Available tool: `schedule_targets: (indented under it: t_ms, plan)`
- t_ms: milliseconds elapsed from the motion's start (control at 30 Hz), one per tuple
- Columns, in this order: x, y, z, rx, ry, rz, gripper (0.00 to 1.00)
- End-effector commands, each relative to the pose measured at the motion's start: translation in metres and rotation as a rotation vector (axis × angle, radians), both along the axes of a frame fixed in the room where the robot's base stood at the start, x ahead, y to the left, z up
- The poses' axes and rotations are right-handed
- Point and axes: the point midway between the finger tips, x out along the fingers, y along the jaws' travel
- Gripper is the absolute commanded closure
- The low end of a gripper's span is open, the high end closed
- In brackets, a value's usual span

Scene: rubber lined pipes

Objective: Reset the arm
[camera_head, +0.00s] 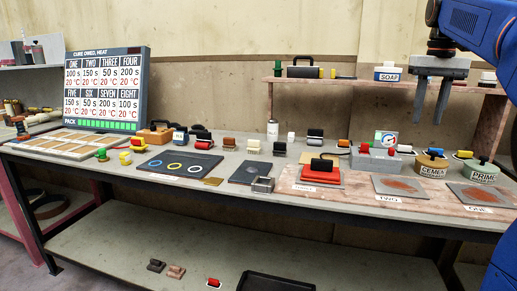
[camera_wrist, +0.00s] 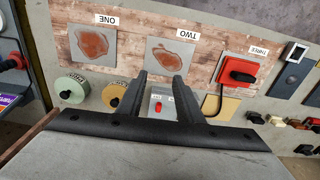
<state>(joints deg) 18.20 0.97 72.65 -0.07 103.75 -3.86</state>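My gripper (camera_head: 432,101) hangs from my blue arm at the upper right in the head view, fingers pointing down and spread apart. It is open, with nothing between its fingers. It is above the right part of the workbench (camera_head: 255,163), clear of the things on it. In the wrist view my gripper (camera_wrist: 160,82) shows its two dark fingers apart, with a grey box with a red part (camera_wrist: 158,106) visible beyond the gap.
A raised shelf (camera_head: 350,83) holds a soap tub (camera_head: 388,73) close left of my gripper. Below are the cement tub (camera_head: 431,166), primer tub (camera_head: 482,173), plate TWO (camera_head: 400,187) and a red block (camera_head: 320,173). A sign board (camera_head: 105,88) stands at the left.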

Motion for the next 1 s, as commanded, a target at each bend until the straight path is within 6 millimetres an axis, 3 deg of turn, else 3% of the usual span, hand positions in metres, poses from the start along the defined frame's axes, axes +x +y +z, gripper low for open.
schedule_targets:
  t_ms: [267,467,767,1000]
  plan:
    - [-0.035,0.036,-0.028,-0.015,-0.05,0.039,0.67]
    - [-0.076,0.069,-0.068,-0.028,-0.106,0.08,0.67]
    - [-0.142,0.112,-0.143,-0.04,-0.193,0.138,0.67]
    - [-0.197,0.138,-0.216,-0.045,-0.263,0.186,0.67]
